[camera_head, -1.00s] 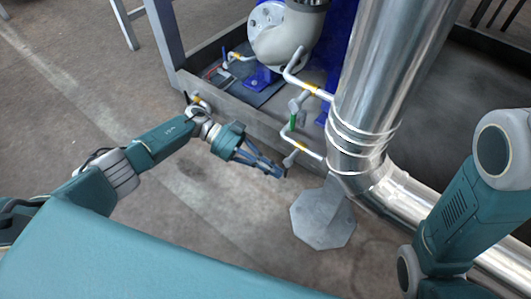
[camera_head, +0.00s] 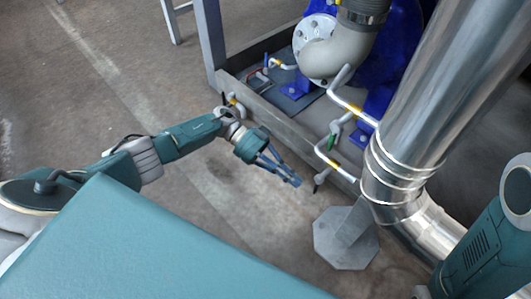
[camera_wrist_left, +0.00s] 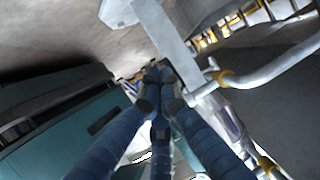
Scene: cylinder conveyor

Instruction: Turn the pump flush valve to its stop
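Thin white pipework with yellow bands runs between the pump and a large silver pipe. On it sits a valve with a green lever (camera_head: 332,141). Below it, a second small valve with a dark-tipped grey handle (camera_head: 319,183) hangs by the lower white pipe. I cannot tell which is the flush valve. My left gripper (camera_head: 296,181) is just left of the lower handle, apart from it in the picture. Its blue fingers are drawn together and look empty; they also show in the left wrist view (camera_wrist_left: 160,88). My right gripper is out of view.
The pump's grey elbow (camera_head: 342,52) and blue housing stand at the back inside a grey-framed skid (camera_head: 271,122). The silver pipe (camera_head: 432,105) blocks the right side. A grey octagonal foot plate (camera_head: 345,240) lies in front. The floor on the left is clear.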

